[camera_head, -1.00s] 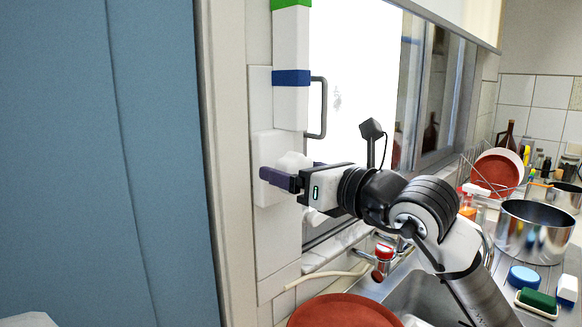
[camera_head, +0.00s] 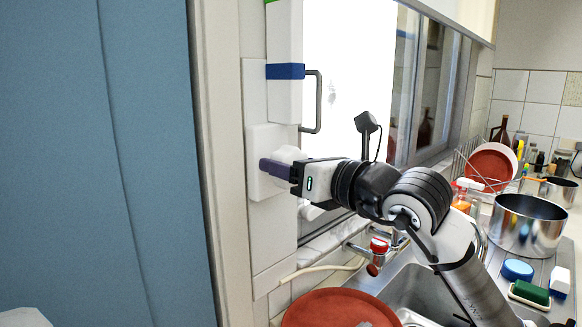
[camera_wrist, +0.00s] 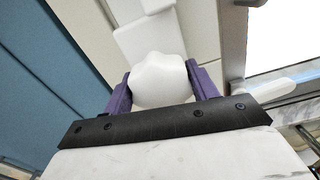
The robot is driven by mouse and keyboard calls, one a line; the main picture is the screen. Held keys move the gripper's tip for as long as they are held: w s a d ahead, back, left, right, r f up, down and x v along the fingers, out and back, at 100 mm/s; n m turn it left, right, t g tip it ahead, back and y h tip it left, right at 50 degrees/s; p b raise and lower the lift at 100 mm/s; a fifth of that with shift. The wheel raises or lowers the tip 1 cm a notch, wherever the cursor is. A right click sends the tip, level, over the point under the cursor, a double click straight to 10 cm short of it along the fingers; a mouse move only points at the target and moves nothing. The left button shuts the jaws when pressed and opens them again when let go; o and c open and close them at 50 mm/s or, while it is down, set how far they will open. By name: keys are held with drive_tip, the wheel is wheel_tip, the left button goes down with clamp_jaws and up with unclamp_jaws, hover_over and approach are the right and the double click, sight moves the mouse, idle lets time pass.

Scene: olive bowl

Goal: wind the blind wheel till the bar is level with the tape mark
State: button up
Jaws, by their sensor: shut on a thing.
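The blind wheel is a white lobed knob (camera_head: 288,154) on a white wall plate (camera_head: 262,139) left of the window. My gripper (camera_head: 278,170) has its purple fingers shut on the wheel; one finger partly covers it in the head view. In the wrist view the wheel (camera_wrist: 158,80) sits between both fingers (camera_wrist: 160,88). The pale blind (camera_head: 450,12) hangs at the top of the window, and its lower bar (camera_head: 462,30) shows along its edge. Blue tape (camera_head: 285,71) crosses the white strip above the wheel. A green band (camera_head: 270,1) is just visible at the top edge.
A grey handle (camera_head: 318,102) stands out beside the strip above the wheel. Below are a red-topped tap (camera_head: 379,245), a sink and a red plate (camera_head: 340,309). A steel pot (camera_head: 527,224) and a dish rack stand at right. A blue panel (camera_head: 90,160) fills the left.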

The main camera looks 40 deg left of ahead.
drive_tip(key=m+b, duration=0.2)
drive_tip(key=m, duration=0.1)
drive_tip(key=shift+w+f+m+b, duration=0.1)
drive_tip(key=shift+f+m+b, duration=0.1)
drive_tip(key=shift+m+b, duration=0.15)
drive_tip(key=m+b, duration=0.2)
drive_tip(key=m, duration=0.1)
drive_tip(key=shift+m+b, duration=0.35)
drive_tip(key=m+b, duration=0.3)
drive_tip(key=m, duration=0.1)
drive_tip(key=shift+w, duration=0.1)
drive_tip(key=shift+m+b, duration=0.75)
drive_tip(key=shift+m, duration=0.15)
drive_tip(key=shift+r+m, duration=0.1)
drive_tip(key=shift+m, duration=0.2)
drive_tip(key=o, duration=1)
